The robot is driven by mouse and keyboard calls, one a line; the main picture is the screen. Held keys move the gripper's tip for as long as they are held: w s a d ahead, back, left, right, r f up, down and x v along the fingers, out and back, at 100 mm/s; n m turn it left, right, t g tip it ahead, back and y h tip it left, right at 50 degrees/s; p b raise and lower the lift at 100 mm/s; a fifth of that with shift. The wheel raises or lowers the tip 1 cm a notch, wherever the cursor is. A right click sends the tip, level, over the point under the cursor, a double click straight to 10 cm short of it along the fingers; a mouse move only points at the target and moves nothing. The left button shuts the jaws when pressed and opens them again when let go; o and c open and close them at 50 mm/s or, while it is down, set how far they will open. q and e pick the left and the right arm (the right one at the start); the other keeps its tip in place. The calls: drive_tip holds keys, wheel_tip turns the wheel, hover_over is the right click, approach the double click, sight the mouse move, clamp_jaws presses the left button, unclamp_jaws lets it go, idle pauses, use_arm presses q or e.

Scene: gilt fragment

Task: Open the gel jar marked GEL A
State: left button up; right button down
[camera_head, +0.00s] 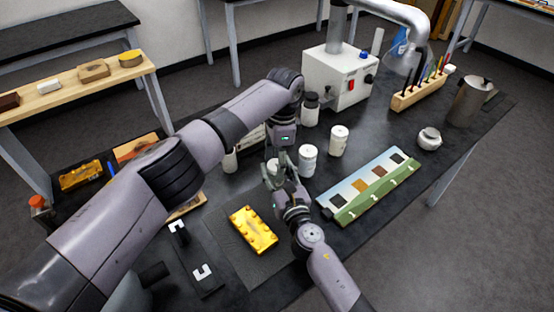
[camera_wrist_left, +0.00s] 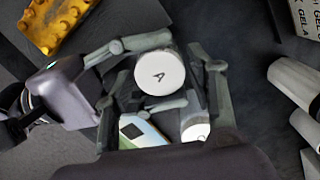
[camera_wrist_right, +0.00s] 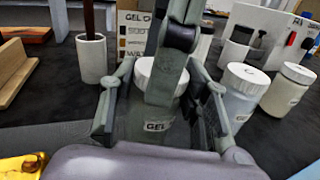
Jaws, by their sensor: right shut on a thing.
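The GEL A jar (camera_wrist_right: 155,118) is a greyish jar with a white lid (camera_wrist_left: 160,75), which bears an "A" in the left wrist view. In the right wrist view its label shows "GEL"; the rest is hidden. My right gripper (camera_wrist_right: 160,120) is shut on the jar's body from the near side, one finger on each side. My left gripper (camera_wrist_left: 164,95) comes from above; its open fingers straddle the lid with small gaps. In the head view the left gripper (camera_head: 278,168) hides most of the jar.
White-lidded jars (camera_head: 308,160) and (camera_head: 338,140) stand close to the right. A yellow brick-like block (camera_head: 253,229) lies in front. A sample board (camera_head: 370,185) lies to the right. A white box device (camera_head: 338,75) and a tool rack (camera_head: 420,92) stand behind.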

use_arm(q)
drive_tip(key=c, duration=0.9)
drive_tip(key=o, duration=1.2)
drive_tip(key=shift+r, duration=0.15)
drive_tip(key=shift+w+d+r, duration=0.1)
drive_tip(key=shift+r, duration=1)
drive_tip(key=shift+d+r, duration=0.1)
drive_tip(key=shift+r, duration=0.95)
use_arm(e)
drive_tip(key=c, duration=0.8)
unclamp_jaws()
